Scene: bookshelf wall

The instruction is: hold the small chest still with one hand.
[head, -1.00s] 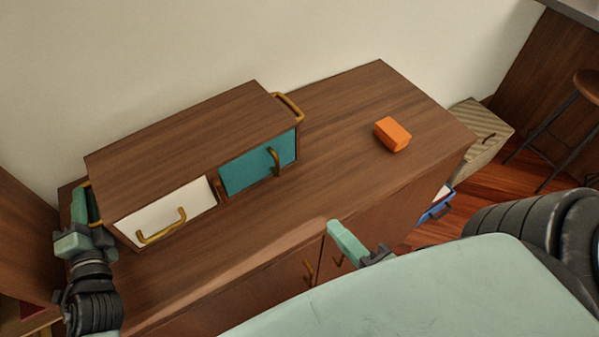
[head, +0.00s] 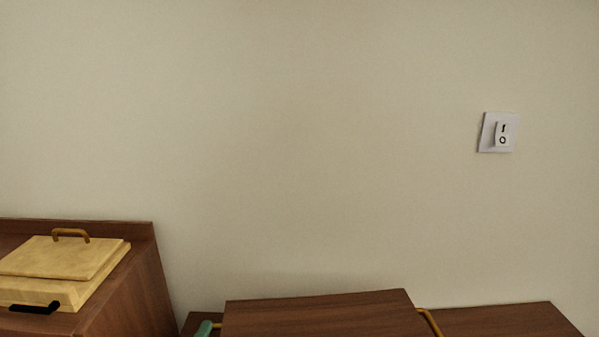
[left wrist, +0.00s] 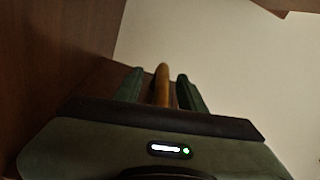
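The small chest (head: 320,316) shows only its brown wooden top at the bottom of the head view. Its drawers are below the picture. A gold handle (head: 430,322) is on its right side. A green part of my left gripper (head: 204,328) shows at the chest's left end. In the left wrist view, a gold handle (left wrist: 161,88) stands between the two green fingers of my left gripper (left wrist: 161,90), with a narrow gap on each side. The fingers look open around it. My right gripper is in no current view.
A brown cabinet (head: 140,285) at the left carries a yellow box (head: 65,260) with a lid handle. A white switch (head: 498,133) is on the bare wall. The cabinet top (head: 510,318) continues right of the chest.

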